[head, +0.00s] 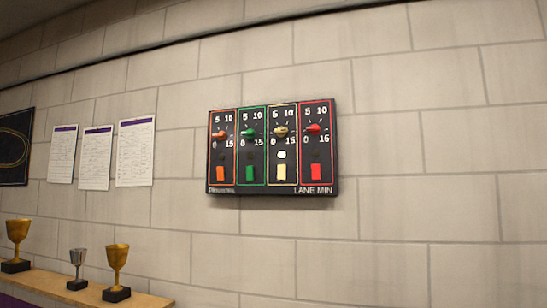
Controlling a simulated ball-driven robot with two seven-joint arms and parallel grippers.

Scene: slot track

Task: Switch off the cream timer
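A dark timer panel (273,148) marked "LANE MIN" hangs on the block wall. It has orange, green, cream and red columns side by side, each with a knob above and a small coloured block below. The cream timer is third from the left, with a cream knob (281,131) on a scale from 0 to 15. A white lamp (281,155) shows bright under that knob, and a cream block (281,173) sits below it. The round spots in the other columns look dark. Neither of my grippers is in view.
Several trophies, such as a gold cup (116,264), stand on a wooden shelf (50,286) at the lower left. Paper sheets (96,158) and a dark framed board (14,147) hang on the left. The wall around the panel is bare.

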